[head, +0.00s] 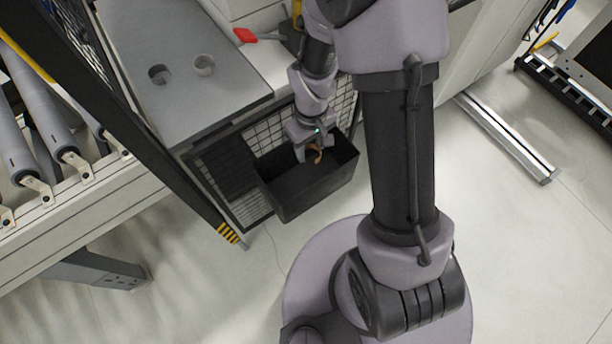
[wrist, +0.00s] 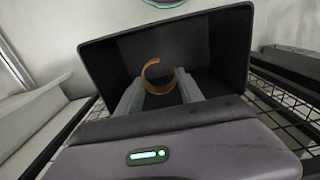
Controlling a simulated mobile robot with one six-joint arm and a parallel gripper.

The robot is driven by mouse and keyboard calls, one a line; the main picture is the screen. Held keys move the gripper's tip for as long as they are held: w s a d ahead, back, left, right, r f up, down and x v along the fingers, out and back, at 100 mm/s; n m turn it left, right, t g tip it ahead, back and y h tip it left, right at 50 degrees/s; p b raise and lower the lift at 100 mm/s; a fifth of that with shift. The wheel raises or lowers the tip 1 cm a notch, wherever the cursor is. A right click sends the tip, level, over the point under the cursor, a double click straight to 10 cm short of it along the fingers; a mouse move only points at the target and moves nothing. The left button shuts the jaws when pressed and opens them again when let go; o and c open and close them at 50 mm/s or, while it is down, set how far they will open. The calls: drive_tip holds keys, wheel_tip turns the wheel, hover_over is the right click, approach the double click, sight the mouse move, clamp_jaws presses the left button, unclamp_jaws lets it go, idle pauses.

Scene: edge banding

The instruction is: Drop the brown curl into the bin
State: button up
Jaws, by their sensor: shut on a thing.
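The brown curl (wrist: 158,76) is a thin open ring, held between the fingertips of my gripper (wrist: 160,85) in the wrist view. In the head view the curl (head: 317,154) shows as a small orange-brown arc at the tips of my gripper (head: 309,154). My gripper is shut on it. The bin is a dark, open-topped box; its front wall shows in the head view (head: 318,197) and its rim surrounds the curl in the wrist view (wrist: 228,45). The gripper and curl are over the bin's opening; their exact height against the rim is hard to tell.
A wire mesh panel (head: 275,137) stands behind the bin. A grey worktop with two round holes (head: 190,95) is at the upper left, with a red-tipped item (head: 244,36) beyond it. A roller conveyor (head: 45,130) is at far left. Open floor lies in front.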

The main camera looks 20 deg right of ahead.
drive_tip(key=o, duration=1.4)
drive_tip(key=shift+f, duration=0.15)
wheel_tip(320, 180, up, 18)
drive_tip(key=p, duration=0.7)
drive_tip(key=shift+f, duration=0.25)
drive_tip(key=s+a+r+m+t+b, duration=0.1)
drive_tip(key=s+r+m+t, duration=0.1)
drive_tip(key=s+r, duration=0.2)
drive_tip(key=s+a+r+m+t+y, duration=0.1)
drive_tip(key=s+r+m+t, duration=0.1)
drive_tip(key=r, duration=0.4)
drive_tip(key=s+a+r+m+t+y+b, duration=0.1)
drive_tip(key=s+r+m, duration=0.3)
drive_tip(key=s, duration=0.3)
drive_tip(key=shift+a+r+t+b, duration=0.3)
drive_tip(key=shift+r+t+b, duration=0.1)
drive_tip(key=shift+r, duration=0.2)
